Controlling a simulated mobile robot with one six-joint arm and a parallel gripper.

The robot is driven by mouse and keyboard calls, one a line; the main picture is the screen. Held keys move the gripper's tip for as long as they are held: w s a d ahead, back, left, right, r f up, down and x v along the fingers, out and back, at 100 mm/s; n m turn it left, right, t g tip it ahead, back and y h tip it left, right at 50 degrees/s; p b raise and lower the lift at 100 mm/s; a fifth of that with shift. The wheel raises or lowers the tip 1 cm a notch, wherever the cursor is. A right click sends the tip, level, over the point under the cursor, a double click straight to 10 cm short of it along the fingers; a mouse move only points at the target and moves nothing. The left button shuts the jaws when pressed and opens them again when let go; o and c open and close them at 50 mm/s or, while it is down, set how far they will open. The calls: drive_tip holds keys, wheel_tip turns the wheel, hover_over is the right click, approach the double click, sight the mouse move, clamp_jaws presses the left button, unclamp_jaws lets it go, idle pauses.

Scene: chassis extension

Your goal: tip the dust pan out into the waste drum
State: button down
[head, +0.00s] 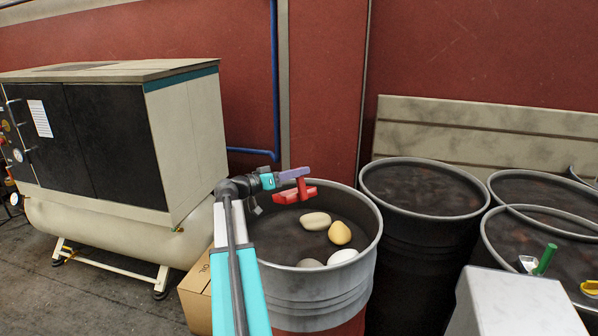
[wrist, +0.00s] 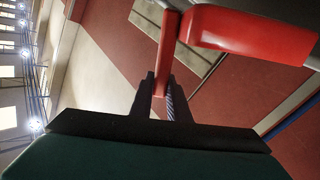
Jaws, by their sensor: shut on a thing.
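The red dust pan (head: 291,194) hangs in the air over the near drum (head: 318,291), near its back left rim. My gripper (head: 303,178) is above that drum and shut on the pan's handle. In the wrist view the red handle (wrist: 166,62) runs between my two dark fingers, and the pan's body (wrist: 250,27) shows beyond it at upper right. I cannot see whether anything lies in the pan. The near drum is open and dark inside, with a red lower part. Several pale and yellowish stones (head: 340,233) lie in it.
More open dark drums (head: 420,217) stand to the right. A white compressor (head: 188,125) and a cardboard box (head: 197,300) are at left. A light grey box top (head: 520,300) is at lower right, near a green handle (head: 545,259). A red wall stands behind.

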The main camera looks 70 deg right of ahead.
drive_tip(key=shift+w+d+r+n+p, duration=0.8)
drive_tip(key=shift+w+n+p, duration=0.15)
drive_tip(key=shift+p, duration=2)
drive_tip(key=w+d+n+p, duration=0.3)
drive_tip(key=w+d+n, duration=0.2)
drive_tip(key=w+n, duration=0.1)
drive_tip(key=shift+w+d+n+p, duration=0.15)
drive_tip(key=shift+d+n+p, duration=0.15)
drive_tip(key=shift+n+p, duration=0.15)
drive_tip(key=shift+r, duration=0.1)
drive_tip(key=shift+m, duration=0.3)
idle(0.9)
drive_tip(key=s+a+r+m+p, duration=0.1)
drive_tip(key=s+a+m+p, duration=0.3)
drive_tip(key=s+p, duration=0.1)
drive_tip(key=shift+a+m, duration=0.3)
drive_tip(key=shift+m, duration=0.1)
idle(0.3)
